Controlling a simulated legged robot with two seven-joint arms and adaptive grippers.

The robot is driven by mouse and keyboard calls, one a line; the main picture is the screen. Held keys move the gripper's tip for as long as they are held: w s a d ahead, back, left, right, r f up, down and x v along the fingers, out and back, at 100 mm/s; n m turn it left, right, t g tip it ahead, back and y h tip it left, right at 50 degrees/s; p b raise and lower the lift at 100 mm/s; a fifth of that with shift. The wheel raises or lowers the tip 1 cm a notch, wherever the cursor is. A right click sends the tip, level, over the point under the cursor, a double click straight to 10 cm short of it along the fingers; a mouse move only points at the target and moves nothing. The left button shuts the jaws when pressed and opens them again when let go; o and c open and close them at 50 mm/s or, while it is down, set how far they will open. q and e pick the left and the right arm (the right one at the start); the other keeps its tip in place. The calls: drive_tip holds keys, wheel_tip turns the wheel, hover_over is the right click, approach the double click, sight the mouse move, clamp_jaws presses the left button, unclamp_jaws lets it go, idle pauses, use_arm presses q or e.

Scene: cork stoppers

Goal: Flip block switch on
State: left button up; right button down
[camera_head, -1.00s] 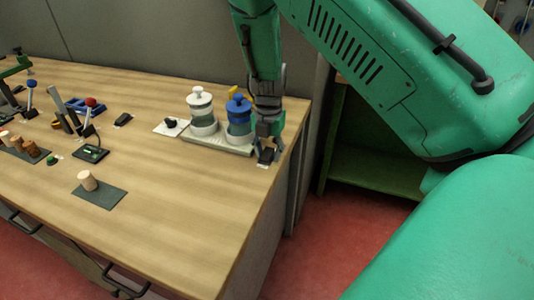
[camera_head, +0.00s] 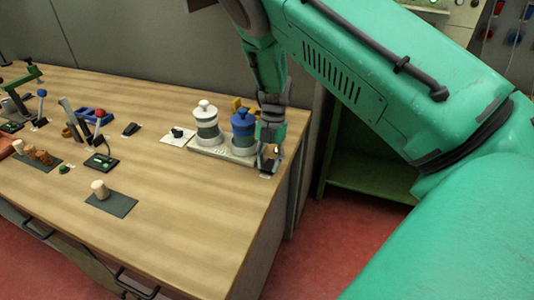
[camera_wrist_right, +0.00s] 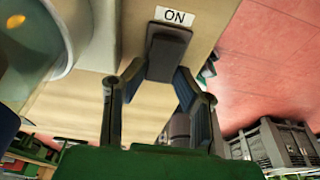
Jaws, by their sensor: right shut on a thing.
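The block switch (camera_wrist_right: 170,50) is a dark block seen in the right wrist view, beside a white label (camera_wrist_right: 174,16) that reads "ON". My right gripper (camera_wrist_right: 158,85) has its two fingertips at the near end of the block, one on each side, and is shut on it. In the head view my right gripper (camera_head: 270,153) points down at the right edge of the wooden table, where it hides most of the switch. My left gripper is not in view.
A white-lidded jar (camera_head: 206,124) and a blue-lidded jar (camera_head: 243,132) stand on a pale tray (camera_head: 220,152) just left of my right gripper. Cork stoppers (camera_head: 100,190), levers and a small black block (camera_head: 130,129) are farther left. The front right tabletop is clear.

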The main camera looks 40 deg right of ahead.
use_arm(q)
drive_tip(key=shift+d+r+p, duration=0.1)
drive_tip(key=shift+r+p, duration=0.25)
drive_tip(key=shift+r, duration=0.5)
use_arm(e)
drive_tip(key=shift+w+d+g+y, duration=0.2)
drive_tip(key=shift+d+g+y, duration=0.1)
drive_tip(key=shift+y, duration=0.5)
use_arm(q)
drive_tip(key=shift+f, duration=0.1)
use_arm(e)
drive_tip(key=shift+a, duration=0.1)
drive_tip(key=c, duration=1.6)
unclamp_jaws()
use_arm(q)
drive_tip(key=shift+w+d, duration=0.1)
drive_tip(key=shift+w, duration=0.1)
use_arm(e)
drive_tip(key=shift+o, duration=0.2)
drive_tip(key=shift+w+f, duration=0.15)
drive_tip(key=shift+w, duration=0.05)
drive_tip(key=shift+d, duration=0.25)
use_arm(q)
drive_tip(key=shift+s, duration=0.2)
use_arm(e)
drive_tip(key=v, duration=1.1)
drive_tip(key=shift+w+d+r, duration=0.15)
drive_tip(key=shift+d+r, duration=0.05)
drive_tip(key=shift+r, duration=0.15)
